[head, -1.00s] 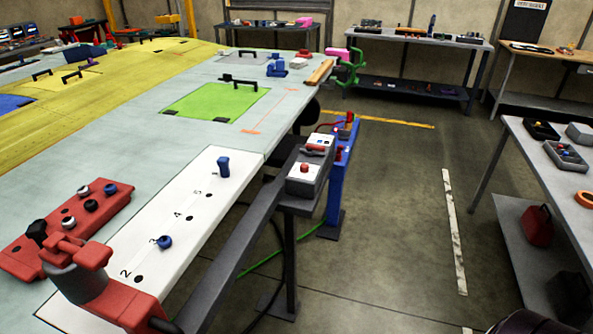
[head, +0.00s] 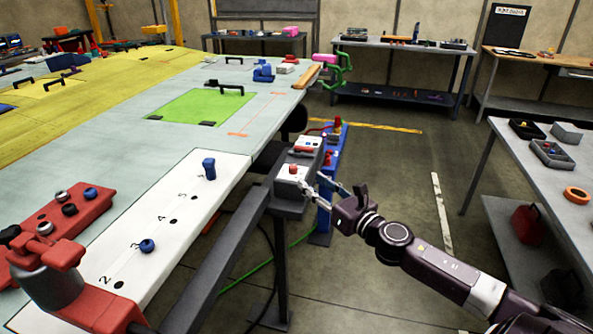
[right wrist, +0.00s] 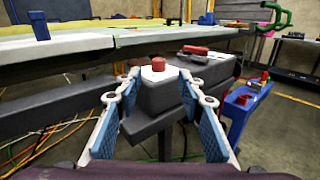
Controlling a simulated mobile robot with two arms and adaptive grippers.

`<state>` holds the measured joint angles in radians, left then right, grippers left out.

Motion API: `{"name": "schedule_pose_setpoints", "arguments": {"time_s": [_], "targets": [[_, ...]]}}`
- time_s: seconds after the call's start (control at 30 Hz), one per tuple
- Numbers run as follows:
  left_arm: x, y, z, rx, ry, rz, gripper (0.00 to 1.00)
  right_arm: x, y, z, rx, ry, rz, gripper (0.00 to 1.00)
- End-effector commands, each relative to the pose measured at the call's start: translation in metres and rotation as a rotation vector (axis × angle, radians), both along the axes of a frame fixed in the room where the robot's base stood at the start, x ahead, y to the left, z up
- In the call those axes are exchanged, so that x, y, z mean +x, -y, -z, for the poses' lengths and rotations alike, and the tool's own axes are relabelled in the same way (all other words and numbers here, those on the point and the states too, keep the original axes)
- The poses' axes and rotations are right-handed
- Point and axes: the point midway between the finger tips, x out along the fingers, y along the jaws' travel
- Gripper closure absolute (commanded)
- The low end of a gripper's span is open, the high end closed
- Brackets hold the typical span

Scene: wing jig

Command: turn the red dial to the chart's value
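A red dial (head: 292,168) stands on the white top of a grey box (head: 290,190) at the end of a dark rail beside the wing table. In the right wrist view the red dial (right wrist: 158,64) is near the middle, just beyond my fingertips. My right gripper (head: 312,181) is open and empty, its fingers pointing at the box from the right. In the right wrist view the spread fingers of the right gripper (right wrist: 160,80) frame the box, with the dial between and beyond them. The dial's setting is too small to read. I cannot make out a chart. My left gripper is not in view.
A second grey box with a red part (head: 308,143) stands right behind the dial's box. A blue stand (head: 325,205) is beside it. A white numbered strip (head: 130,270) and a red fixture (head: 75,300) lie left.

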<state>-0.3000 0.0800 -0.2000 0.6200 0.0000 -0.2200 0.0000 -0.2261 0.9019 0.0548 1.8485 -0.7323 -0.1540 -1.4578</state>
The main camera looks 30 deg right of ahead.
Motion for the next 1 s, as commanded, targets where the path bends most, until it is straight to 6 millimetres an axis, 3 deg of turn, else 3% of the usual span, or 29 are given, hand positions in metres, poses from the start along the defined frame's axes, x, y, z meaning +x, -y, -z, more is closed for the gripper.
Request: {"name": "schedule_pose_setpoints", "arguments": {"time_s": [0.27, 0.7, 1.0], "targets": [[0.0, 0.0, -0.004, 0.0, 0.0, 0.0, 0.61, 0.016, 0.0, -0.007, -0.067, 0.006, -0.023, 0.64], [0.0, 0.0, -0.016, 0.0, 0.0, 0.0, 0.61, 0.068, -0.003, -0.006, -0.062, 0.005, -0.022, 0.64], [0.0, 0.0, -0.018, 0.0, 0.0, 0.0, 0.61, 0.08, -0.005, -0.004, -0.063, 0.003, -0.023, 0.64]]}}
